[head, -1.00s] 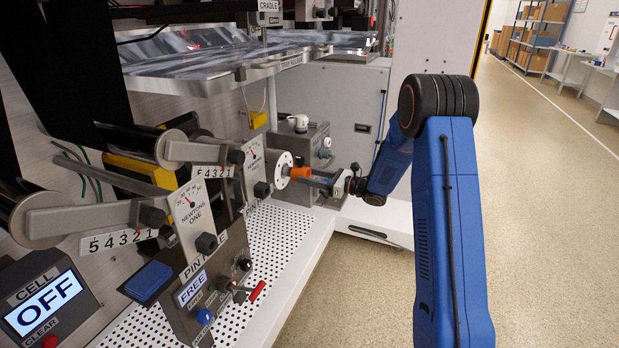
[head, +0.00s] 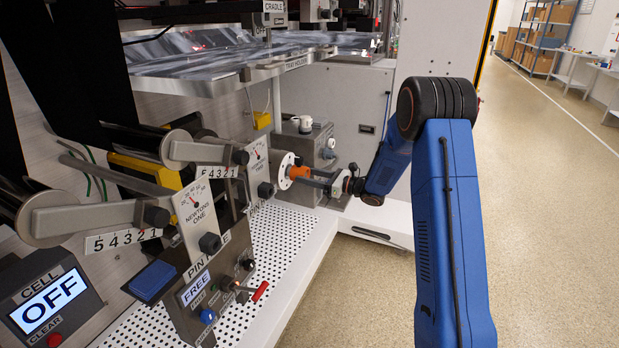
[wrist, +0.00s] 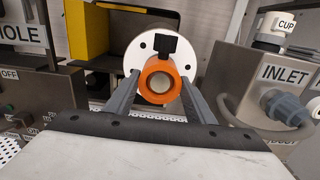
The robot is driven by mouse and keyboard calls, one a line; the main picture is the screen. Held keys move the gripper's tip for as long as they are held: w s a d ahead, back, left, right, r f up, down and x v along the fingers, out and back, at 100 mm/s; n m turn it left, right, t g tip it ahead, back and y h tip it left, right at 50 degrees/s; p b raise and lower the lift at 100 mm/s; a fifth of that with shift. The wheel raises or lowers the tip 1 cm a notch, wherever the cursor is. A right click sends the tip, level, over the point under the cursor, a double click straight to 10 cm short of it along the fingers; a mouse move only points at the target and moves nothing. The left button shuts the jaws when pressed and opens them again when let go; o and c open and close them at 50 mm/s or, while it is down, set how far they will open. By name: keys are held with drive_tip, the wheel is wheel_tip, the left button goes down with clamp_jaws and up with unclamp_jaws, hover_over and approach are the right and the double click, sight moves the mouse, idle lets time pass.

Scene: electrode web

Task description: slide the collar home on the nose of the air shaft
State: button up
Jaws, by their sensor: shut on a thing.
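The orange collar (wrist: 148,84) is a ring between my fingertips in the wrist view, with a black block (wrist: 166,46) at its top. In the head view the collar (head: 299,172) is in front of the white flange disc (head: 284,171). A pale round face shows inside its bore; I cannot tell whether this is the end of the air shaft's nose. The white flange (wrist: 135,50) with dark holes stands behind the collar. Any gap between collar and flange is hard to judge. My gripper (wrist: 159,92) is shut on the collar, one finger on each side. It also shows in the head view (head: 308,174).
A grey inlet box (wrist: 245,75) with a hose fitting stands right of the collar in the wrist view. A yellow block (wrist: 87,32) is at upper left. Open floor lies right.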

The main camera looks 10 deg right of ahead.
drive_tip(key=shift+x, duration=0.9)
drive_tip(key=o, duration=1.6)
drive_tip(key=shift+s+d, duration=0.1)
drive_tip(key=shift+d, duration=0.05)
drive_tip(key=v, duration=1.7)
